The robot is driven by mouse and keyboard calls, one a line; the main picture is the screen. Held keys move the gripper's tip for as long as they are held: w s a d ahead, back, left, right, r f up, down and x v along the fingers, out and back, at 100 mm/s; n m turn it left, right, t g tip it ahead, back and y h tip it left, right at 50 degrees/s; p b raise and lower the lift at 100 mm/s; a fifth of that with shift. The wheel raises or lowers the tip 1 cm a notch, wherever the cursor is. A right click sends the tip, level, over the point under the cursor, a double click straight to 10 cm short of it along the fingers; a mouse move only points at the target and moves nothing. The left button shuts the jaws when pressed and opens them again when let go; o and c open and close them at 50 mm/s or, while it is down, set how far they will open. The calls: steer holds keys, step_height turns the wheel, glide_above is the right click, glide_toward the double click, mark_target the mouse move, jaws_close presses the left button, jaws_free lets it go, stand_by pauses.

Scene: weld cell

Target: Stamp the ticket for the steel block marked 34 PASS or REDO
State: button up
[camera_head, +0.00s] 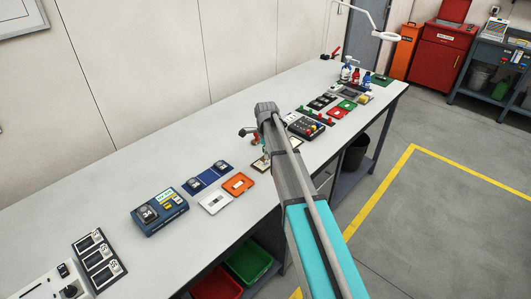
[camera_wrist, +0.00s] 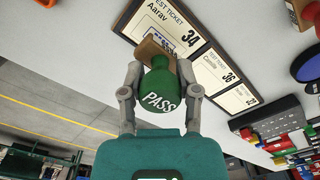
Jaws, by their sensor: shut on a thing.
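My gripper (camera_wrist: 160,88) is shut on the green stamp marked PASS (camera_wrist: 158,100) in the wrist view. The stamp's brown base (camera_wrist: 150,48) is over the lower part of the ticket marked 34, Aarav (camera_wrist: 165,18). I cannot tell whether it touches the card. Some blue shows on the ticket beside the base, partly hidden. The steel block marked 34 (camera_head: 147,213) sits on a blue device (camera_head: 160,222) with a lit yellow-green display in the head view. My arm hides most of the gripper and tickets there.
Tickets marked 36 (camera_wrist: 223,72) and 37 (camera_wrist: 240,98) lie beside it in the dark holder. A red-handled object (camera_wrist: 303,12) stands close at the right. A blue tray with blocks (camera_head: 208,175), an orange tray (camera_head: 238,184) and a white tray (camera_head: 214,201) lie on the bench.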

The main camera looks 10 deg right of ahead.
steer(key=shift+r+p, duration=2)
steer(key=shift+r, duration=0.25)
steer(key=shift+s, duration=0.15)
